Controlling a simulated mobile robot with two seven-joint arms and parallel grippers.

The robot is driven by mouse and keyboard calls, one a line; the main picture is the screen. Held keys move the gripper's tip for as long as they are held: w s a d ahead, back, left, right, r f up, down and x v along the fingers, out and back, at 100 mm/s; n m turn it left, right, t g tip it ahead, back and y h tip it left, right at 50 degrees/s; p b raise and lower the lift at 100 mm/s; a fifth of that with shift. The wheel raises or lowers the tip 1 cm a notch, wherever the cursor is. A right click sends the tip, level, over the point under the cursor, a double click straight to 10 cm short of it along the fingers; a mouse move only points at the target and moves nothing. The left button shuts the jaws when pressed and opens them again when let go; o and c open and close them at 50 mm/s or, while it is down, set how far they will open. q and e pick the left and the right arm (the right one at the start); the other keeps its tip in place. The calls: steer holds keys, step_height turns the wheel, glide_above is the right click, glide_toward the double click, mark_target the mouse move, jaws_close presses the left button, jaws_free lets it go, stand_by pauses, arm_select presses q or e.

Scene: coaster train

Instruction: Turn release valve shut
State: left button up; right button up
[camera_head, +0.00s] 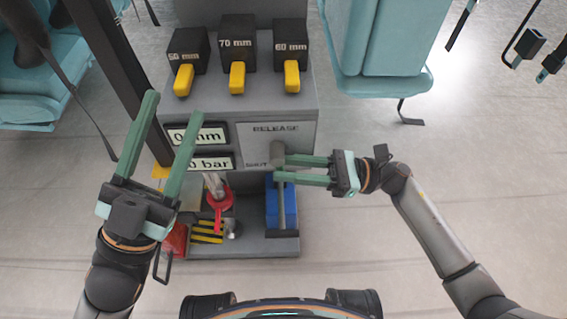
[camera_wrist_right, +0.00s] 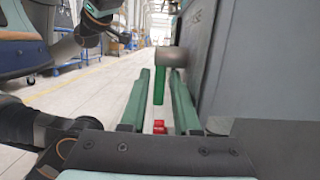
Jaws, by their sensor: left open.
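The release valve shows as a grey round knob (camera_head: 278,153) on the panel marked RELEASE, beside the word SHUT. It also shows in the right wrist view (camera_wrist_right: 171,59), jutting from the grey panel. My right gripper (camera_head: 282,167) points left at the knob, with its two green fingers apart. Its fingertips (camera_wrist_right: 160,73) are close to the knob; whether they touch it I cannot tell. A green upright piece (camera_wrist_right: 158,87) shows between the fingers, below the knob. My left gripper (camera_head: 177,106) is open and empty, left of the panel displays.
Three black blocks (camera_head: 238,45) marked 50, 70 and 60 mm, with yellow levers, stand on top. A red handle (camera_head: 219,205) and a blue block (camera_head: 271,208) sit below the panel. Teal seats (camera_head: 378,45) are at the upper right.

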steer(key=v, duration=1.1)
steer(key=shift+d+p, duration=0.2)
steer(key=shift+p, duration=0.1)
